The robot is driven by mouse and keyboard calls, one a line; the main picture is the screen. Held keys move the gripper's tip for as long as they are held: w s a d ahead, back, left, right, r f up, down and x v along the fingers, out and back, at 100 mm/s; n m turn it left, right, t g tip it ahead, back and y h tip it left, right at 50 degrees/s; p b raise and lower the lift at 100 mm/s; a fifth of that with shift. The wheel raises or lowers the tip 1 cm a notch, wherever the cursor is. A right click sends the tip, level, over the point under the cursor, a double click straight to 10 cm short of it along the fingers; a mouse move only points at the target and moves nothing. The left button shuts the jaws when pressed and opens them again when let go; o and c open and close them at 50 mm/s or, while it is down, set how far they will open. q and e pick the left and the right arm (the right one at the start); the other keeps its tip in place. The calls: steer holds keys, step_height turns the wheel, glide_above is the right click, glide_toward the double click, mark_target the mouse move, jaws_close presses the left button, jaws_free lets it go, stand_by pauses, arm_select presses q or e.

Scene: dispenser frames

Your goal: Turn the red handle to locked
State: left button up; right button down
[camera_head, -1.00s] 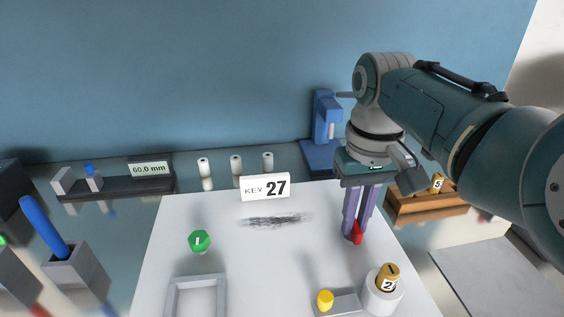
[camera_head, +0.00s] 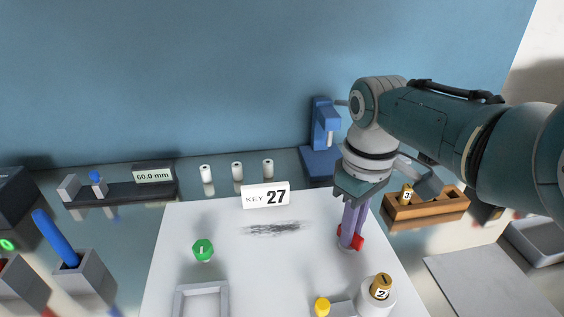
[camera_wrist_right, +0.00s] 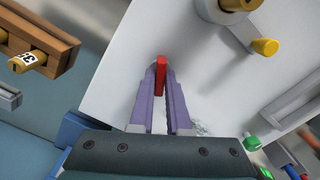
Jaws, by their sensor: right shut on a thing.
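The red handle (camera_head: 358,237) stands at the right side of the white board (camera_head: 300,275). It sits on a small pale round base. My right gripper (camera_head: 349,236) points down over it and is shut on it. In the right wrist view, the red handle (camera_wrist_right: 161,75) shows between the two purple fingertips (camera_wrist_right: 161,76), which touch its sides. The fingers hide part of the handle, and I cannot read any locked marking. My left gripper is in neither current view.
A brass numbered cylinder (camera_head: 381,286) and a yellow knob (camera_head: 322,306) are in front of the handle. A green knob (camera_head: 203,250) is at left. A wooden box (camera_head: 430,207) stands right of the board, and a blue stand (camera_head: 321,150) behind.

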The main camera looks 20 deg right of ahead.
steer(key=n, duration=0.5)
steer(key=shift+n+p, duration=0.3)
steer(key=shift+p, duration=0.1)
steer(key=shift+n, duration=2.3)
steer(key=c, duration=0.9)
jaws_free()
